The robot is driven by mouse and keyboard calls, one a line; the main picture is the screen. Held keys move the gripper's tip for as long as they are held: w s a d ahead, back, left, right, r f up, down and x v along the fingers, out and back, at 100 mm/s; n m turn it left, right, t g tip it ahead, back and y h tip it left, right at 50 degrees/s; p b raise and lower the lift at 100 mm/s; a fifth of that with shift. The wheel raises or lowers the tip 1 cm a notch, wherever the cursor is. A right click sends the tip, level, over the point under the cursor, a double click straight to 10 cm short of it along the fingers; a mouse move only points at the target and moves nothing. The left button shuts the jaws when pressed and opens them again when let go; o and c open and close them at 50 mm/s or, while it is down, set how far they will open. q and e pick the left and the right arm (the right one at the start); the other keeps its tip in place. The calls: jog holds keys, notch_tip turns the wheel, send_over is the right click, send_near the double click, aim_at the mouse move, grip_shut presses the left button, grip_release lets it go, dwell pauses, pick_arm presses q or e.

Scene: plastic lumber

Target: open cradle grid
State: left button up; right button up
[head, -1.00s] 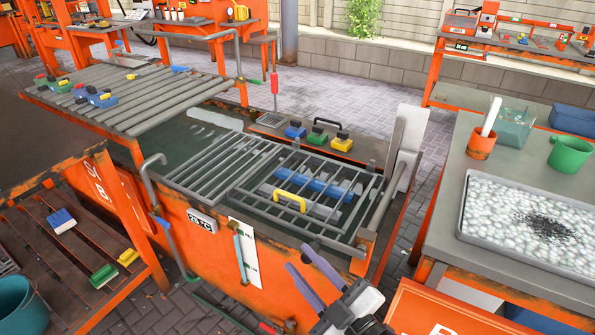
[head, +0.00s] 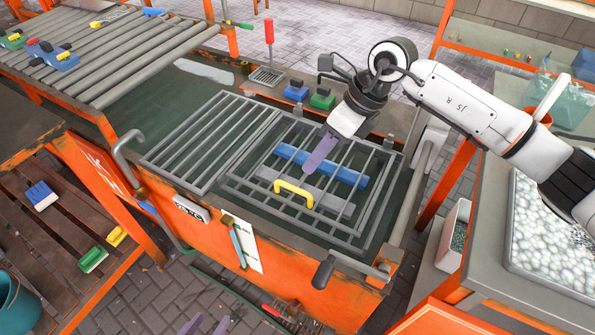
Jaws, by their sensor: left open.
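The cradle grid (head: 233,181), a grey barred frame with a yellow handle (head: 293,194), lies flat over the right part of the orange tank (head: 300,290). A blue bar (head: 345,175) and a grey piece show beneath its bars. My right gripper (head: 312,168) comes in from the right and hangs over the grid, behind the yellow handle, seemingly apart from it. Its purple fingers overlap in this view, so their gap is hidden. My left gripper (head: 206,326) shows only as two separated purple fingertips at the bottom edge, open and empty, in front of the tank.
A fixed-looking barred rack (head: 205,140) lies left of the grid. Blue (head: 296,92) and green (head: 322,98) blocks sit on the tank's back ledge. A roller table (head: 140,60) stands at back left. A tray of white pebbles (head: 530,225) is on the right bench.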

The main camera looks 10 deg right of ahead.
jog(key=x, duration=0.9)
jog(key=shift+s+a+f, duration=0.1)
jog(key=shift+s, duration=0.05)
jog(key=shift+c, duration=0.4)
grip_shut()
